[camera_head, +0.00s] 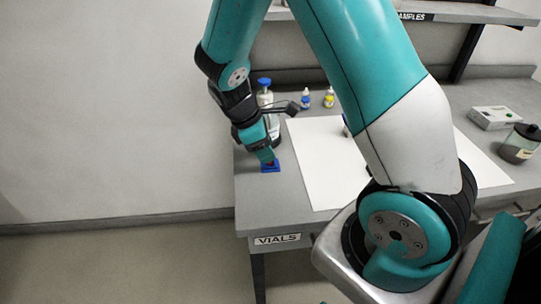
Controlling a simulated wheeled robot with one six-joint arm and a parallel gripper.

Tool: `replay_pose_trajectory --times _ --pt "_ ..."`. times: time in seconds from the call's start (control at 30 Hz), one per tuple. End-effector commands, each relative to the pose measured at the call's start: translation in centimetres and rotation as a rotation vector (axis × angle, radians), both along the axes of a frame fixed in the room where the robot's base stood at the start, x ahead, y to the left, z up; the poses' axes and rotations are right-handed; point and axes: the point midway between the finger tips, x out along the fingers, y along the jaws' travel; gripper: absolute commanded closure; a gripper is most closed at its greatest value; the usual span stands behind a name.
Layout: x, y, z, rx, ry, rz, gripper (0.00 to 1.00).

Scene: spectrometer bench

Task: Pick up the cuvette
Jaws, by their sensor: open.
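My gripper (266,156) points down over the left end of the grey bench, at a small blue holder-like block (271,168) near the left edge. The fingertips are right at or just above this block; I cannot tell whether they touch it. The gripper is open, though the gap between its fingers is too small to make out. I cannot make out the cuvette; it may be hidden by the gripper or too small to see.
Two small dropper bottles, blue (306,99) and yellow (328,98), stand at the back. A white sheet (318,165) covers the middle. A dark jar (519,146) and pale box (494,117) stand right.

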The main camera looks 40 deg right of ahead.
Motion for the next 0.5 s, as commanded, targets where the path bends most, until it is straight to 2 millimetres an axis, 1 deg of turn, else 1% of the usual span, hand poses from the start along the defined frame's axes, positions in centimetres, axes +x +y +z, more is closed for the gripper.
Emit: replay_pose_trajectory --times 0.1,0.2,0.43,0.47,0.5 --pt "-0.3 -0.6 -1.6 -0.001 0.004 -0.001 0.53" --pt "-0.5 -0.9 -2.2 -0.001 0.001 -0.001 0.53" --pt "-0.5 -0.9 -2.4 -0.001 -0.001 -0.001 0.53" --pt "-0.5 -0.9 -2.4 -0.001 -0.001 -0.001 0.60" --pt "-0.5 -0.9 -2.4 0.000 0.000 -0.001 0.69"
